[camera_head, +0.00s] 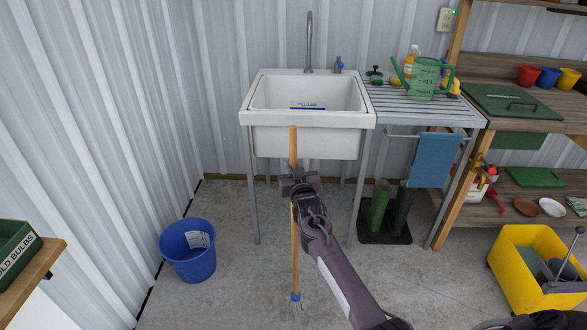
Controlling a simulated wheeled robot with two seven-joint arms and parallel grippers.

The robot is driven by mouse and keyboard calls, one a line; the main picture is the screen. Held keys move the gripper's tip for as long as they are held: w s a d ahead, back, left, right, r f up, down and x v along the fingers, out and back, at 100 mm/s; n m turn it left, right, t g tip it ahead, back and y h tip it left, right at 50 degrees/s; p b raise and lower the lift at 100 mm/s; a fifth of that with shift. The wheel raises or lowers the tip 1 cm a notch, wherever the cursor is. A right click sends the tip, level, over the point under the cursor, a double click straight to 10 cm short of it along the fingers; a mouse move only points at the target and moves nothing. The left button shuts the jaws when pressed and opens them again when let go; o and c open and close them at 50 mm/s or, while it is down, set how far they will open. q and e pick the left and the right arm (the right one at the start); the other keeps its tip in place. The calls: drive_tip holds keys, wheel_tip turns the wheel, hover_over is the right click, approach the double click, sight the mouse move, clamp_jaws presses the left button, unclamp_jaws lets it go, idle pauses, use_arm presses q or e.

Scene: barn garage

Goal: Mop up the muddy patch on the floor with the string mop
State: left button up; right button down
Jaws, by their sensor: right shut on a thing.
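The string mop (295,250) stands nearly upright in front of the sink. Its wooden handle reaches up to the front of the basin. A blue collar and short grey-white strings (297,307) show at its lower end, near the concrete floor; I cannot tell whether the strings touch it. My right gripper (297,184) is shut on the mop's handle, with my arm coming from the lower right. My left gripper is not in view. I cannot make out a muddy patch on the visible floor.
A white sink (310,140) on metal legs stands behind the mop. A blue bucket (188,250) is at left, a yellow mop bucket (525,245) at right. Boots on a dark tray (384,236) sit under the slatted rack. A shelf (40,265) juts in at left.

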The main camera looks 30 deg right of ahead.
sight(294, 149)
drive_tip(key=shift+r+p, duration=2.85)
drive_tip(key=shift+r, duration=0.75)
drive_tip(key=shift+f, duration=0.1)
